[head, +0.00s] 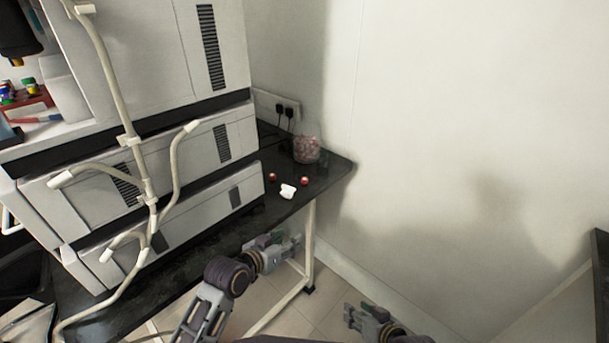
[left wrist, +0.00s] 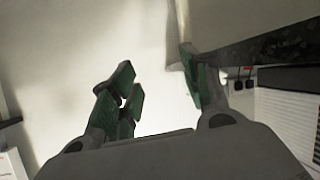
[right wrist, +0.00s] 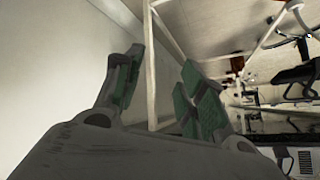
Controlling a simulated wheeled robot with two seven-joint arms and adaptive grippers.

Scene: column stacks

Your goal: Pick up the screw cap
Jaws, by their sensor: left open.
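Two small red round pieces, a left one (head: 272,177) and a right one (head: 305,181), lie on the black bench top beside a small white piece (head: 288,191). They look like caps, but they are too small for me to tell which is the screw cap. My left gripper (head: 290,246) is open and empty, below and in front of the bench edge, apart from these pieces. Its spread green-padded fingers show in the left wrist view (left wrist: 160,85). My right gripper (head: 352,316) is low by the floor, open and empty; its fingers show apart in the right wrist view (right wrist: 158,88).
A jar of pinkish contents (head: 306,150) stands on the bench (head: 335,170) behind the pieces. Stacked white instruments (head: 205,145) with pale tubes fill the left. A bench leg (head: 310,245) stands near my left gripper. The wall side at right is clear.

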